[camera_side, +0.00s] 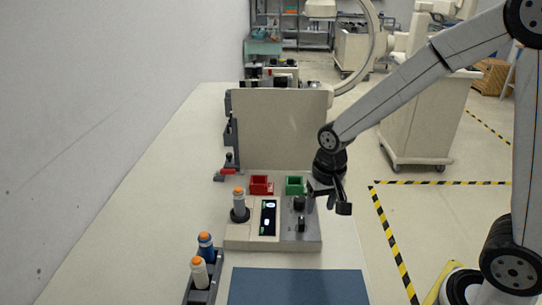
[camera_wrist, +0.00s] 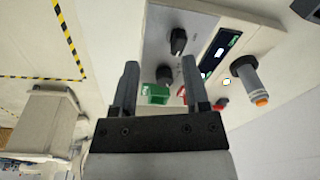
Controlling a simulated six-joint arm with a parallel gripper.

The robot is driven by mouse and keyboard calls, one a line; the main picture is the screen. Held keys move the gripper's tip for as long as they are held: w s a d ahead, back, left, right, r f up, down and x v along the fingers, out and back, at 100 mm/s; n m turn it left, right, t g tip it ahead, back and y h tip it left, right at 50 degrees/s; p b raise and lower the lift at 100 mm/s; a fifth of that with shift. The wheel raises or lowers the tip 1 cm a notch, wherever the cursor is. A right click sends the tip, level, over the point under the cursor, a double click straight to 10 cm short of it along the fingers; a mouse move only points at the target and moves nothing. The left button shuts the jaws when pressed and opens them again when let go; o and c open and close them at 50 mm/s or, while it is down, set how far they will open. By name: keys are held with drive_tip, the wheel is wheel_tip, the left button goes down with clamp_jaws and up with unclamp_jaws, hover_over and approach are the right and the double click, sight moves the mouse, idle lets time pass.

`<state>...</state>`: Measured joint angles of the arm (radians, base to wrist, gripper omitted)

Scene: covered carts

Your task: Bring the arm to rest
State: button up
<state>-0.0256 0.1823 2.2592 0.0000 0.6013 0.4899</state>
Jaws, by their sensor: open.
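My gripper (camera_side: 329,198) hangs over the right edge of the control box (camera_side: 283,238) in the side view, beside the black knobs. In the wrist view my gripper (camera_wrist: 160,66) shows two dark fingers spread apart, with nothing held between them. Whether a fingertip touches the box is hard to tell. My arm reaches in from the upper right of the side view.
A white, orange-capped cylinder (camera_side: 239,203) stands on the box. Two capped bottles stand in a rack (camera_side: 190,291). A blue mat (camera_side: 298,287) lies clear in front.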

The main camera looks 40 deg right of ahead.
drive_tip(key=s+f+n+t, duration=0.1)
drive_tip(key=s+n, duration=0.4)
drive_tip(key=s, duration=0.1)
drive_tip(key=shift+s+d+f, duration=0.15)
drive_tip(key=shift+s+d, duration=0.1)
drive_tip(key=shift+d, duration=0.2)
idle(0.5)
